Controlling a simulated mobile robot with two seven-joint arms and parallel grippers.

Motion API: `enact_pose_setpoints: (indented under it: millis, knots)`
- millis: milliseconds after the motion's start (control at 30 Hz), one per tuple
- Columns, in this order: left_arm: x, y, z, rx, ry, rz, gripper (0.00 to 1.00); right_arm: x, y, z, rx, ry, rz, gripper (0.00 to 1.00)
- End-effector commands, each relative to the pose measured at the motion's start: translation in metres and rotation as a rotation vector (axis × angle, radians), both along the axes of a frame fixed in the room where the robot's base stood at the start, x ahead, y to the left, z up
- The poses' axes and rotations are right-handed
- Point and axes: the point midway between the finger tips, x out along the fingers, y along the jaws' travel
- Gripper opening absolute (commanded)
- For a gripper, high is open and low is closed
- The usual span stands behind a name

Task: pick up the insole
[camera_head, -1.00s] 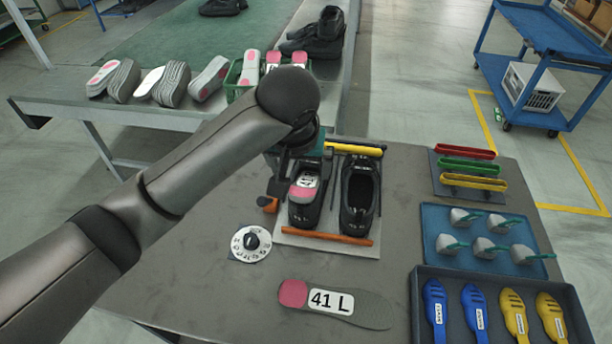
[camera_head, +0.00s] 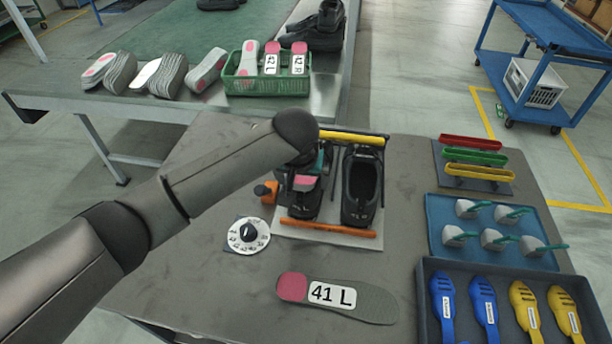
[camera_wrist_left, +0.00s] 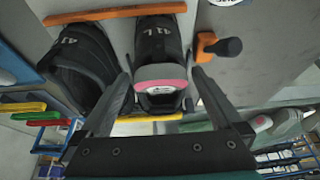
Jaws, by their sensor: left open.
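An insole with a pink heel end (camera_head: 305,183) sits in the left black shoe (camera_head: 298,208), its heel at the opening; the wrist view also shows this pink and white end (camera_wrist_left: 161,77). My left gripper (camera_wrist_left: 160,84) is open, with one finger on each side of the shoe's heel opening and the insole end between them. I cannot tell whether the fingers touch it. In the head view my arm hides most of the insole. Another grey insole marked 41 L (camera_head: 338,298), with a pink heel, lies flat at the table front. My right gripper is out of view.
The right shoe (camera_head: 361,190) stands close beside, between an orange bar (camera_head: 325,228) and a yellow bar (camera_head: 350,138). A numbered dial (camera_head: 248,235) and an orange-based knob (camera_head: 266,191) are left. Trays (camera_head: 428,300) fill the right side. A green crate (camera_head: 240,85) stands behind.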

Motion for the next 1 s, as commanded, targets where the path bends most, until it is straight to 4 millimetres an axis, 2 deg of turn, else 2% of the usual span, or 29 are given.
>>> enact_pose_setpoints:
  millis: [100,333,1000]
  knots:
    - [0.0037,-0.0001,-0.008,0.001,-0.001,0.0,1.0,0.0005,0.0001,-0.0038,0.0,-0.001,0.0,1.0]
    - [0.0038,0.0001,-0.009,0.001,-0.001,-0.001,1.0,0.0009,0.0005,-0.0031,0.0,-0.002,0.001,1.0]
    - [0.0031,0.0035,-0.0113,0.01,0.004,0.004,0.25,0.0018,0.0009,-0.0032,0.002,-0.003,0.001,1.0]
